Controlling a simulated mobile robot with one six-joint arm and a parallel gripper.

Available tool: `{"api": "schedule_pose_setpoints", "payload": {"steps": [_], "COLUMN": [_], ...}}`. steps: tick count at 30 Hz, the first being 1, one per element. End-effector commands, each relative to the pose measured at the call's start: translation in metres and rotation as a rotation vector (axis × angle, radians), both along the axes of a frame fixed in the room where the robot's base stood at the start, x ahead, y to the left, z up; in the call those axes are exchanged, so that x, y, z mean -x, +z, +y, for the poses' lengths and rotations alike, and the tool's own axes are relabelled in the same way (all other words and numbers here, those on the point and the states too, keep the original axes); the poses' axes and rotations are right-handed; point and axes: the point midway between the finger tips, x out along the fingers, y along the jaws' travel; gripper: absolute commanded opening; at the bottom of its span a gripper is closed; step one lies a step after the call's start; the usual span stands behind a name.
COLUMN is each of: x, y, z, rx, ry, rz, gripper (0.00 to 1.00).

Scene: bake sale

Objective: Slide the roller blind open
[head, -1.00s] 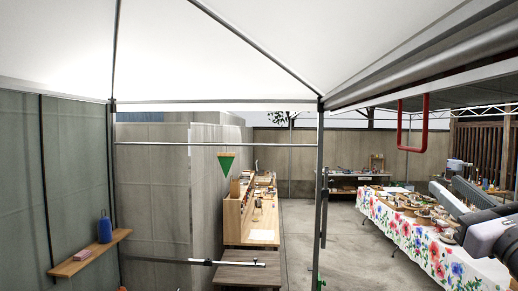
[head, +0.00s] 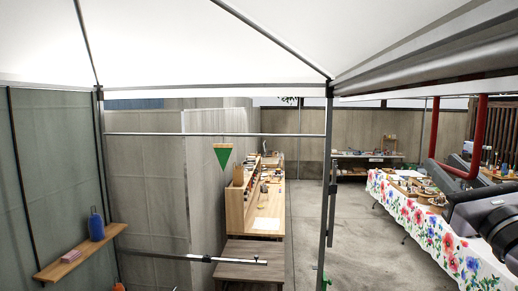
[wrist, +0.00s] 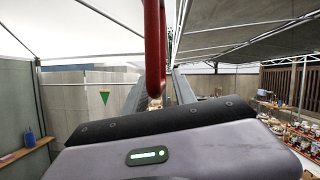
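The roller blind (head: 425,68) shows in the head view as a long grey roll under the canopy at the upper right. A red U-shaped pull handle (head: 432,128) hangs below it. My gripper (head: 482,168) is at the right edge of the head view, close to the handle's lower bar. In the wrist view the red handle (wrist: 154,45) comes down edge-on between the two spread fingers of my gripper (wrist: 158,92). The fingers are apart, and a gap shows beside the handle. I cannot tell whether either finger touches it.
A table with a flowered cloth (head: 425,225) stands at the right under my arm. A metal post (head: 328,190) rises in the middle. A wooden counter (head: 255,215) and a green pennant (head: 222,156) are beyond it. Concrete floor (head: 308,235) is open between the post and table.

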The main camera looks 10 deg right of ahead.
Motion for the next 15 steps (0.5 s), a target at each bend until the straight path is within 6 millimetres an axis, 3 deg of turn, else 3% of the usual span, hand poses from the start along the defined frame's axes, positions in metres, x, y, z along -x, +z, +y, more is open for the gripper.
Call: {"api": "schedule_pose_setpoints", "payload": {"steps": [5, 10, 15], "x": [0.0001, 0.0000, -0.0002], "y": [-0.0009, -0.0010, -0.0012], "z": [0.0000, 0.0000, -0.0001], "rx": [0.000, 0.000, 0.000], "ry": [0.000, 0.000, 0.000], "rz": [0.000, 0.000, 0.001], "gripper": [0.32, 0.00, 0.00]}}
